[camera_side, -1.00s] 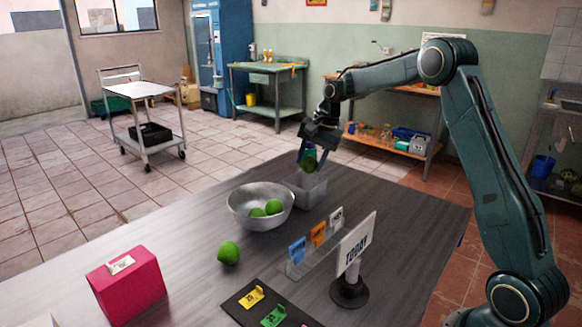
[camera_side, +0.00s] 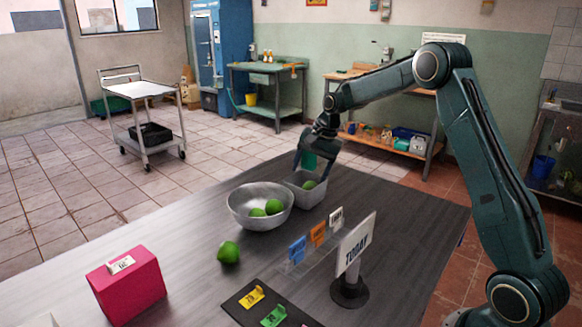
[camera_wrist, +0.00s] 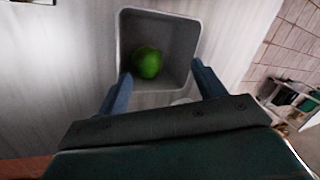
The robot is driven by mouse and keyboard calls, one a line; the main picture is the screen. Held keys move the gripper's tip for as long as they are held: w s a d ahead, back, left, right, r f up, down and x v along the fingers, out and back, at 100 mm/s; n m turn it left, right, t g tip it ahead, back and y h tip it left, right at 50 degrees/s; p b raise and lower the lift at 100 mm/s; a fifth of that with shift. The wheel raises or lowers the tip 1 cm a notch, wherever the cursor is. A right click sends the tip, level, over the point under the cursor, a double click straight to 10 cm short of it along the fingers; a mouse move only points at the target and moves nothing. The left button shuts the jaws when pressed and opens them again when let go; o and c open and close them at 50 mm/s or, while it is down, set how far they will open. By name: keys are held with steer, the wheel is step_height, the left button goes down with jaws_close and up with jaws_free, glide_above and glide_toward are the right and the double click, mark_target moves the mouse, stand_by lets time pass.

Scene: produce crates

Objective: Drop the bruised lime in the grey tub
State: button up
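The grey tub (camera_side: 310,197) stands on the table behind and right of the metal bowl. A green lime (camera_side: 309,185) lies inside the tub; the wrist view shows it on the tub floor (camera_wrist: 147,63), left of the middle. Bruising on it cannot be made out. My gripper (camera_side: 314,172) is above the tub. In the wrist view my gripper (camera_wrist: 161,80) has its fingers wide apart with nothing between them, at the tub's near edge (camera_wrist: 158,88). Two limes (camera_side: 266,209) lie in the metal bowl (camera_side: 240,207). Another lime (camera_side: 229,252) lies on the table in front of the bowl.
A TODAY sign (camera_side: 356,245) and a clear stand with coloured tags (camera_side: 318,235) stand right of the bowl. A pink box (camera_side: 126,288) and a dark board with tags (camera_side: 265,305) are at the front. Bare table lies left of the bowl.

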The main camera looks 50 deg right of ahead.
steer(key=shift+r, duration=0.15)
steer(key=v, duration=1.3)
steer(key=shift+r, duration=0.25)
steer(key=s+a+r+n+t, duration=0.1)
steer(key=s+a+r+n, duration=0.2)
steer(key=s+a, duration=0.4)
steer(key=s+a+r+n, duration=0.3)
steer(key=s+a+n, duration=0.1)
steer(key=s+a, duration=0.4)
steer(key=s+a+f+n, duration=0.2)
steer(key=s+f+n, duration=0.1)
steer(key=s, duration=0.5)
steer(key=s+a+f+n+t+h, duration=0.1)
steer(key=s+a+f+n, duration=0.1)
steer(key=s, duration=0.7)
steer(key=shift+f+n, duration=0.6)
steer(key=shift+f, duration=0.35)
